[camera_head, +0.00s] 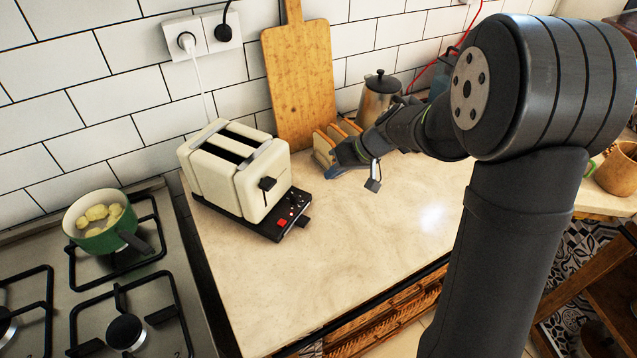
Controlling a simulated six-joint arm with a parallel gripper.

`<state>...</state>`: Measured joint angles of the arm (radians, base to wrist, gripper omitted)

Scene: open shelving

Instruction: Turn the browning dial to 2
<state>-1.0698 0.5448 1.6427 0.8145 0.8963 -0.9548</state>
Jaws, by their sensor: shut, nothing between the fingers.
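The cream toaster (222,176) stands on the counter, with a black lever (267,184) on its front end. Its black base panel (290,208) carries a red button (282,223), small pale marks and a dark knob-like part at the front corner (303,221). I cannot tell for sure which part is the browning dial, nor read its setting. My gripper (332,173) is shut and empty, low over the counter to the right of the toaster. It is apart from the toaster and its panel.
Bread slices in a rack (325,146) stand just behind my gripper. A wooden cutting board (300,80) leans on the tiled wall, with a metal pot (378,98) to its right. A green pan (100,240) sits on the stove at left. The counter front is clear.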

